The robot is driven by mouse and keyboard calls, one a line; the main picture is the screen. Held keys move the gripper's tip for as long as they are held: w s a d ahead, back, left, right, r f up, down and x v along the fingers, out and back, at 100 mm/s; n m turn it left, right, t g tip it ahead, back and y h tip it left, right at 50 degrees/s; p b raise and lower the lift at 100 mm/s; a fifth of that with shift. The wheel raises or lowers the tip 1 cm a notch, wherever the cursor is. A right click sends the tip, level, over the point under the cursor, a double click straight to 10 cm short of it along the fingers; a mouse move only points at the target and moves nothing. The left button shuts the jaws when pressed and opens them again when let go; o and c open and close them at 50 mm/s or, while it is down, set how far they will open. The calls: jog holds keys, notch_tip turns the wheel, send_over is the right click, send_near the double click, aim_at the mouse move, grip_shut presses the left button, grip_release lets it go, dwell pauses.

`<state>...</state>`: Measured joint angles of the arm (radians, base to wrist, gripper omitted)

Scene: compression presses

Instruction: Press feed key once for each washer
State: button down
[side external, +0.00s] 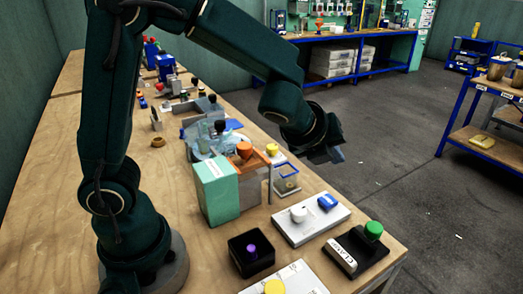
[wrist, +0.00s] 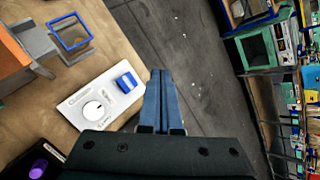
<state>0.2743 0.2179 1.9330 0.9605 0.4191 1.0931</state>
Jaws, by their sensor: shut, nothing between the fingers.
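My gripper (side external: 328,153) is shut and empty, held in the air above and beyond the table's right edge. In the wrist view its two blue-grey fingers (wrist: 162,78) lie together over the grey floor. A white panel (side external: 329,221) with a white round knob (side external: 298,214) and a blue key (side external: 327,202) lies on the table, below and nearer than my gripper. In the wrist view the blue key (wrist: 126,82) and knob (wrist: 93,109) are left of the fingers, apart from them. I cannot tell which control is the feed key, and I cannot make out washers.
A black box with a purple button (side external: 252,249), a black box with a green button (side external: 373,231) and a yellow button (side external: 275,287) are at the near end. A mint-green box (side external: 215,190) and orange-topped press (side external: 244,151) stand left. Open floor (side external: 400,160) is right.

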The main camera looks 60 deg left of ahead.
aim_at(326, 203)
jog(key=shift+f, duration=3.95)
jog(key=shift+f, duration=0.4)
jog(key=shift+f, duration=0.5)
jog(key=shift+r, duration=0.95)
jog(key=shift+r, duration=2.5)
